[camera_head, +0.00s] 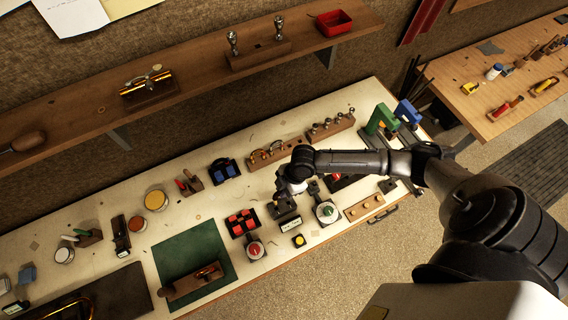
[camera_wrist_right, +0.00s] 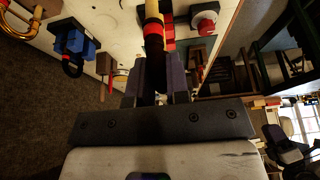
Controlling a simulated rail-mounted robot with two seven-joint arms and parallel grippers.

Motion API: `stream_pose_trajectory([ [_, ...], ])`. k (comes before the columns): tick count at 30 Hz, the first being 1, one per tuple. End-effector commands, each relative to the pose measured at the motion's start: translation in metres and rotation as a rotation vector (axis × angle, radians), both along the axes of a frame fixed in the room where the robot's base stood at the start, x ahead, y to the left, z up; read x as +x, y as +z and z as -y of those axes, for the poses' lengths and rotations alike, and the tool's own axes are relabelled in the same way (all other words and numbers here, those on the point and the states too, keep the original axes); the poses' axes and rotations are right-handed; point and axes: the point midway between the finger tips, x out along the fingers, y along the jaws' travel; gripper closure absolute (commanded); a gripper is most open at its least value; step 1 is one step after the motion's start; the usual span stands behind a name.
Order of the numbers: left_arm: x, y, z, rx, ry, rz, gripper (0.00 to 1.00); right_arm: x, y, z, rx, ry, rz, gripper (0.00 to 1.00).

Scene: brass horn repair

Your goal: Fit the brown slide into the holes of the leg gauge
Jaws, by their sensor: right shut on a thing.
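My right gripper (camera_head: 292,190) is low over the middle of the bench, seen from above and partly covered by its own wrist. In the right wrist view, its fingers (camera_wrist_right: 157,85) are shut on a narrow tan and dark piece with a red band (camera_wrist_right: 153,30), which looks like the brown slide. Its lower end is hidden between the fingers. A dark block with a label (camera_head: 285,212) stands just below the gripper in the head view and may be the leg gauge. I cannot make out its holes or whether the piece touches it. My left gripper is out of view.
A wooden peg block (camera_head: 365,207) is to the right. Green (camera_head: 382,119) and blue clamps (camera_head: 407,112) stand at the far end. A shelf (camera_head: 190,85) runs behind.

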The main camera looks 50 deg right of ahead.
Motion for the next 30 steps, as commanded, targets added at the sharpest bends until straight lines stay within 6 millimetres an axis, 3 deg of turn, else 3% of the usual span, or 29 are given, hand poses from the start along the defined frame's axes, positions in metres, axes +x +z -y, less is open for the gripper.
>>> stream_pose_trajectory([
  [16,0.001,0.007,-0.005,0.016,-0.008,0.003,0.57,0.000,0.003,0.001,-0.004,-0.001,0.005,1.00],
  [30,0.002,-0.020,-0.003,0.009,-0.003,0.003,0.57,0.000,-0.034,0.001,-0.003,-0.002,0.006,1.00],
])
